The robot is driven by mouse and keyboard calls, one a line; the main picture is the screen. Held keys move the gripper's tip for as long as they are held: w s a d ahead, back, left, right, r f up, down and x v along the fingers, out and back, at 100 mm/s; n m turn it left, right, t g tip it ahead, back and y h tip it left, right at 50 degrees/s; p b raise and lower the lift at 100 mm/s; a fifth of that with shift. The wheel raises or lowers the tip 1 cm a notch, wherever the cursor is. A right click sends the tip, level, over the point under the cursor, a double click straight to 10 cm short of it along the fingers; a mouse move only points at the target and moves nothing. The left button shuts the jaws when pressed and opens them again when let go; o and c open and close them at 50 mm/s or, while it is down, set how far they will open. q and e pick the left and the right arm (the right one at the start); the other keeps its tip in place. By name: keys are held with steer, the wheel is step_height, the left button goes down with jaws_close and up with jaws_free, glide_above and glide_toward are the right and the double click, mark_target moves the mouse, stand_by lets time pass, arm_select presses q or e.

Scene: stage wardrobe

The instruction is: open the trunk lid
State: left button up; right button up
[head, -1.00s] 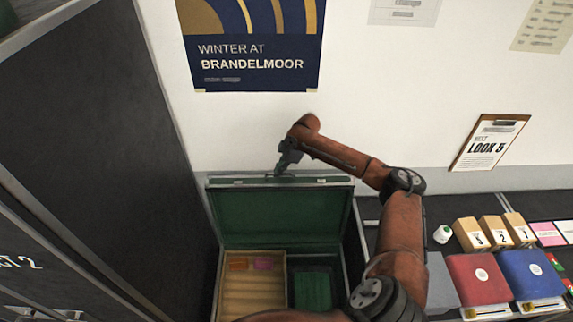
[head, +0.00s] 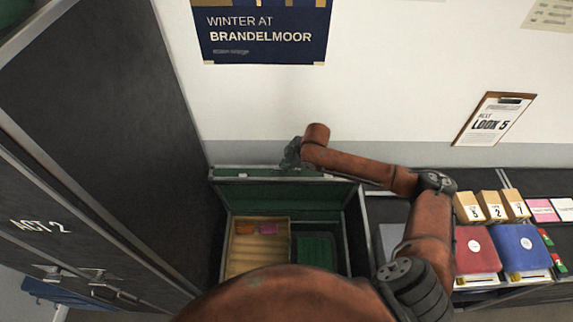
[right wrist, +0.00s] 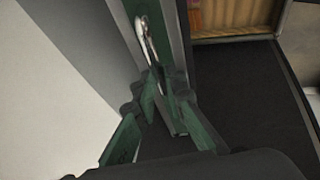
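The trunk (head: 352,240) stands below the wall with its green lid (head: 280,196) raised; the lid's inner face and metal-trimmed top edge show in the head view. My right gripper (head: 292,160) is at the middle of that top edge. In the right wrist view, its fingertips (right wrist: 164,90) are close together at the lid's rim, by a bright metal handle (right wrist: 146,42). They look shut on the handle, though the contact is partly hidden. My left gripper is not in view. My right arm covers the trunk's front.
Inside the trunk are a wooden tray (head: 255,262) and a green cloth (head: 314,251). A dark wardrobe case (head: 90,130) stands close on the left. On the right, a counter holds red (head: 476,250) and blue (head: 523,248) binders and numbered blocks (head: 492,206).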

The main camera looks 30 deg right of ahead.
steer(key=o, duration=0.4)
steer(key=v, duration=1.2)
stand_by(0.3)
